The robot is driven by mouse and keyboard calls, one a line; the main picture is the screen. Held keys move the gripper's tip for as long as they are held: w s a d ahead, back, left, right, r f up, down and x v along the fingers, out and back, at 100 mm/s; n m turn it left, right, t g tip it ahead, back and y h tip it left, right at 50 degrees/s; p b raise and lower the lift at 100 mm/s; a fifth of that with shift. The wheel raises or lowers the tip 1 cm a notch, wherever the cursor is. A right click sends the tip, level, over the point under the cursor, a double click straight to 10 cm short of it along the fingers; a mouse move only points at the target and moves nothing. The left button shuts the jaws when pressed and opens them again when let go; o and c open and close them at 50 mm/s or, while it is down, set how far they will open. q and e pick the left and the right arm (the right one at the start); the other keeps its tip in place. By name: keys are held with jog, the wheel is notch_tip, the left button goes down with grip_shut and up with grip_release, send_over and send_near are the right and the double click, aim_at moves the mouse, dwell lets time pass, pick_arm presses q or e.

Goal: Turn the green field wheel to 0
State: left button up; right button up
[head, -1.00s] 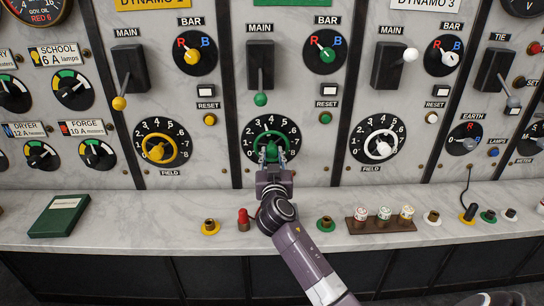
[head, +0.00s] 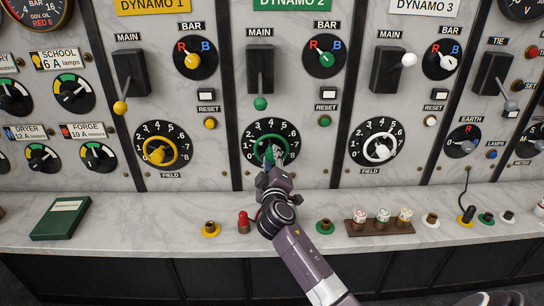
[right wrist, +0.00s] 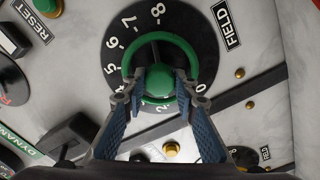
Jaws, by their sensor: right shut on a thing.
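The green field wheel (head: 262,140) is a green ring with a round green hub on a black numbered dial (head: 289,133), in the middle panel under DYNAMO 2. My right gripper (head: 273,158) is at the wheel, rolled to a slant. In the right wrist view the two fingers of my right gripper (right wrist: 160,94) are shut on the green hub (right wrist: 158,82), inside the green ring (right wrist: 189,52). The digits 8 to 4, 2 and 0 show there; fingers cover some marks. The wheel's pointer is hidden, so its reading cannot be told. My left gripper is out of view.
A yellow wheel (head: 176,146) and a white wheel (head: 364,147) are on the neighbouring panels. The green-knobbed main lever (head: 260,103) is above the dial. On the ledge, a red-topped plug (head: 243,220) is left of my arm and a green-based socket (head: 325,227) is right.

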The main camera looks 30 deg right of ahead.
jog(key=n+p, duration=0.3)
jog(key=n, duration=0.6)
jog(key=shift+n+p, duration=0.35)
jog(key=shift+n, duration=0.05)
jog(key=shift+f, duration=0.1)
jog(key=o, duration=1.2)
jog(key=shift+c, duration=0.2)
jog(key=v, duration=1.2)
